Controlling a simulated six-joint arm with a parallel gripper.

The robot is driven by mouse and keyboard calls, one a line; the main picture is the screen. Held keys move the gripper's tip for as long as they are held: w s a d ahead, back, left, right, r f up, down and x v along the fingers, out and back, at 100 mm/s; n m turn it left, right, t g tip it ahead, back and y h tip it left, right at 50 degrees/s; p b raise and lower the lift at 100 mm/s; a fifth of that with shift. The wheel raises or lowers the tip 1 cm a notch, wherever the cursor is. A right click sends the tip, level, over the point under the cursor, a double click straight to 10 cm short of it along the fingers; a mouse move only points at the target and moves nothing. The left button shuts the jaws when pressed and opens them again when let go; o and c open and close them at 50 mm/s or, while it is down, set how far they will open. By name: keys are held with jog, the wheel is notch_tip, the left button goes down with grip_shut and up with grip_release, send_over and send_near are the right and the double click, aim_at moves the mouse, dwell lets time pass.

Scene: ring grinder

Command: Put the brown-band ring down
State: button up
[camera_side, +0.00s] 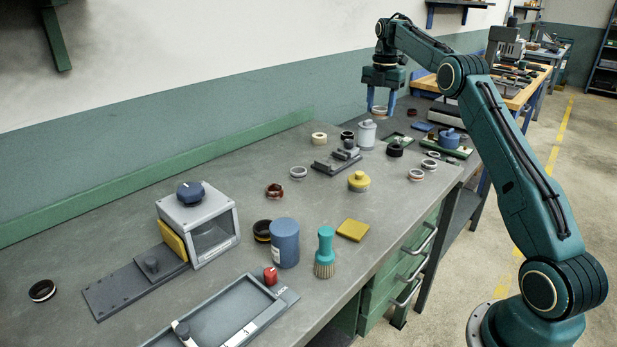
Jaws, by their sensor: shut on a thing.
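My gripper (381,104) points down at the far end of the grey workbench (225,165), with its two blue fingers on either side of a small pale ring with a brownish band, the brown-band ring (379,113). The gripper is shut on this ring. The ring appears held above the far part of the bench, behind the grey-white bottle (367,134); its exact height is hard to judge. A similar ring with a reddish-brown band (416,175) lies near the bench's right edge.
Several other rings lie about, including a cream one (320,138) and a black one (394,150). A dark fixture (338,161), a yellow pot (358,182) and a green tray with a blue knob (449,139) stand near. The middle left of the bench is bare.

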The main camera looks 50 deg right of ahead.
jog(key=w+a+f+n, duration=0.25)
jog(key=w+a, duration=0.25)
jog(key=a, duration=0.4)
jog(key=w+a+f+n, duration=0.2)
jog(key=w+a+f, duration=0.1)
jog(key=w+a, duration=0.4)
jog(key=n, duration=0.5)
send_near(245, 212)
jog(key=shift+m, duration=0.25)
jog(key=shift+f, duration=2.95)
jog(key=shift+f, duration=0.15)
jog(key=o, duration=1)
jog(key=shift+o, duration=0.2)
notch_tip(245, 212, up, 8)
